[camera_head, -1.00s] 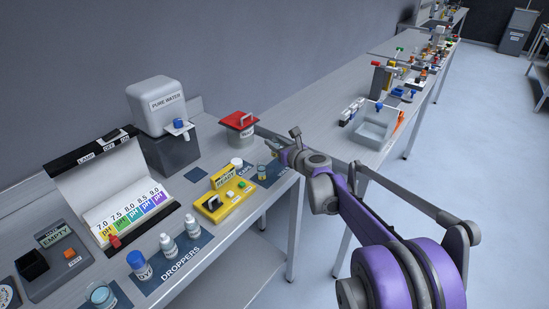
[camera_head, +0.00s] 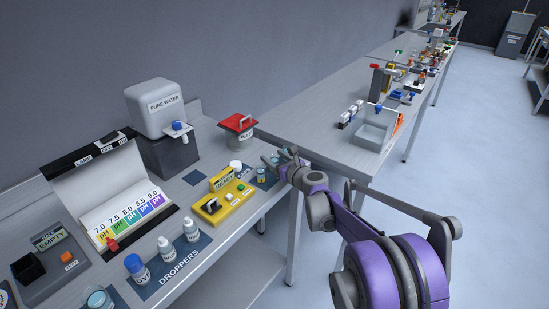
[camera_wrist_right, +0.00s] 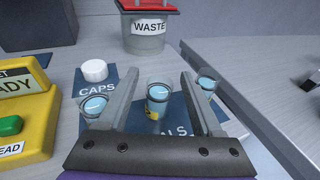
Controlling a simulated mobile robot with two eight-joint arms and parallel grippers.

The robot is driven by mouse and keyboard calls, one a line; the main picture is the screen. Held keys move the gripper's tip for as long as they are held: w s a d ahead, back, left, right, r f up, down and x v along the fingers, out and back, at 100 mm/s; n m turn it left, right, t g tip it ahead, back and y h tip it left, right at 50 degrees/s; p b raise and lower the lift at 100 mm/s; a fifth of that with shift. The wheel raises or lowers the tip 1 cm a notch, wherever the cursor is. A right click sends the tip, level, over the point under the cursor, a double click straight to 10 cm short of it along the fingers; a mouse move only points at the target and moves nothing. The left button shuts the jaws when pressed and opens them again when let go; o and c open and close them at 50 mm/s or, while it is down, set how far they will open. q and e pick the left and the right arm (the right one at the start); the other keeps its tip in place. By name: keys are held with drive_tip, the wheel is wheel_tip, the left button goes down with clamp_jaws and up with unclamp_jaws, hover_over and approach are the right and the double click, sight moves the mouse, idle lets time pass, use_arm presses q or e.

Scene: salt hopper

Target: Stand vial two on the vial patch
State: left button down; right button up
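My right gripper (camera_wrist_right: 162,78) is open, its two fingers pointing forward over the dark vial patch (camera_wrist_right: 178,115), whose lettering is partly hidden. A clear vial (camera_wrist_right: 157,97) with bluish liquid and a yellow spot near its base stands upright between the fingers, with a gap on each side. A second vial (camera_wrist_right: 90,106) is left of the left finger, partly covered by it. A third vial (camera_wrist_right: 206,82) is beyond the right finger. No number is readable on any vial. In the head view my right gripper (camera_head: 283,160) is beside a vial (camera_head: 262,176). My left gripper is not in view.
A white cap (camera_wrist_right: 94,70) sits on the CAPS patch (camera_wrist_right: 122,80). The yellow READY device (camera_wrist_right: 25,115) is at left. The waste bin (camera_wrist_right: 147,42) with its red lid stands behind. The bench edge and a gap to the neighbouring bench (camera_head: 345,150) are at right.

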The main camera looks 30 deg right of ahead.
drive_tip(key=shift+s+r, duration=0.1)
drive_tip(key=shift+r, duration=0.1)
drive_tip(key=s+r, duration=0.2)
drive_tip(key=s, duration=1)
drive_tip(key=s+a+f+n+g+y, duration=0.25)
drive_tip(key=s+a+n, duration=0.35)
drive_tip(key=a+n, duration=0.4)
drive_tip(key=s+a+f+n+g+y, duration=0.1)
drive_tip(key=s+a+f+n+g, duration=0.3)
drive_tip(key=s+a+n, duration=0.45)
drive_tip(key=s+a+f+n+g+h, duration=0.1)
drive_tip(key=s+f+n+g, duration=0.1)
drive_tip(key=s+n, duration=0.5)
drive_tip(key=s+a+f+n+g+h, duration=0.1)
drive_tip(key=s+f+n, duration=0.4)
drive_tip(key=n, duration=0.5)
drive_tip(key=shift+s+a+f+g+h, duration=0.2)
drive_tip(key=shift+s+f+g+h, duration=0.1)
drive_tip(key=shift+s+g+h, duration=0.45)
